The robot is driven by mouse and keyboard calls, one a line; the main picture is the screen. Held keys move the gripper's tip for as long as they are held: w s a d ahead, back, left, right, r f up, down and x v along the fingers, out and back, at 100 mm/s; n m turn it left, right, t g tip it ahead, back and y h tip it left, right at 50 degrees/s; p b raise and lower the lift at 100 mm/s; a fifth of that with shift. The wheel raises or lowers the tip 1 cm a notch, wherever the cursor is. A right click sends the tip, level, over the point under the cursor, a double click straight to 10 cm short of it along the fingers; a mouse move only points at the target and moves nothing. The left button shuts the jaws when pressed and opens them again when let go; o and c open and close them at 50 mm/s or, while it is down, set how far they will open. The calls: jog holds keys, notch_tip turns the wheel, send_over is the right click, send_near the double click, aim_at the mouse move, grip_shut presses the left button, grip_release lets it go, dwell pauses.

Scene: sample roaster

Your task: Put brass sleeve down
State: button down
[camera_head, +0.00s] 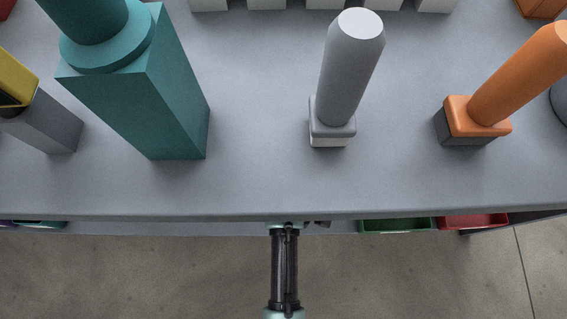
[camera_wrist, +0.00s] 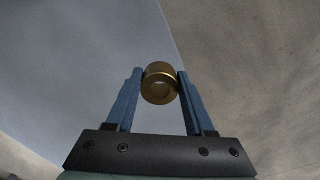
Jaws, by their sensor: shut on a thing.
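The brass sleeve (camera_wrist: 148,94) is a short gold-brown ring with a hole through it. It shows in the wrist view, between the two blue fingers of my gripper (camera_wrist: 160,84). My gripper is shut on it, with a fingertip against each side. Behind the sleeve, the wrist view shows a plain blue-grey surface at left and a speckled brown-grey surface at right. In the head view, my arm reaches to the table's front edge; the gripper and the sleeve are hidden there.
On the grey table (camera_head: 255,180) stand a teal block (camera_head: 150,100), a grey post on a base (camera_head: 345,85), an orange-handled piece (camera_head: 510,85) and a yellow-topped grey block (camera_head: 45,120). Green (camera_head: 395,225) and red (camera_head: 473,221) trays show below the front edge. The table between teal block and grey post is clear.

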notch_tip(320, 180, down, 7)
jog(key=b, duration=0.4)
jog(key=shift+f, duration=0.2)
jog(key=shift+f, duration=0.15)
jog(key=shift+c, duration=1.4)
grip_release()
notch_tip(320, 180, up, 12)
jog(key=p, duration=0.7)
jog(key=shift+s, duration=0.1)
